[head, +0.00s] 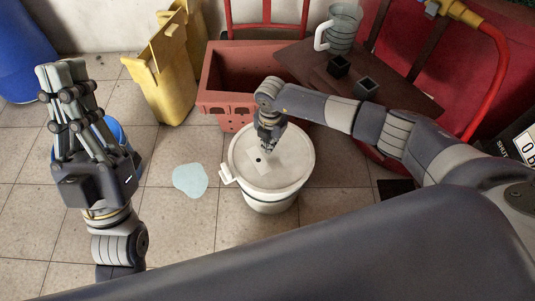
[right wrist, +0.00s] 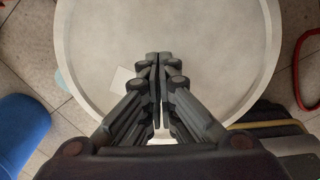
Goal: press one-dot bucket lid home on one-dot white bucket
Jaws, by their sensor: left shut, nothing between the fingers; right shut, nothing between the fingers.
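The white bucket (head: 270,206) stands on the tiled floor in the middle of the head view. The round bucket lid (head: 290,160) lies on its top, with a pale label bearing one dark dot. I cannot tell whether the lid's rim is fully seated. My right gripper (head: 268,148) is shut and empty, its fingertips pointing down at the lid near the label. In the right wrist view the lid (right wrist: 215,50) fills the middle, with the shut fingers over it; contact cannot be told for sure. My left gripper (head: 62,75) is shut and empty, raised at the left, away from the bucket.
A red crate (head: 222,103) stands behind the bucket, with yellow containers (head: 160,80) to its left. A blue bucket (head: 117,130) is partly hidden behind my left gripper. A brown board (head: 395,92) carries a clear jug (head: 343,30) and small dark pots. A pale puddle (head: 190,180) lies left of the bucket.

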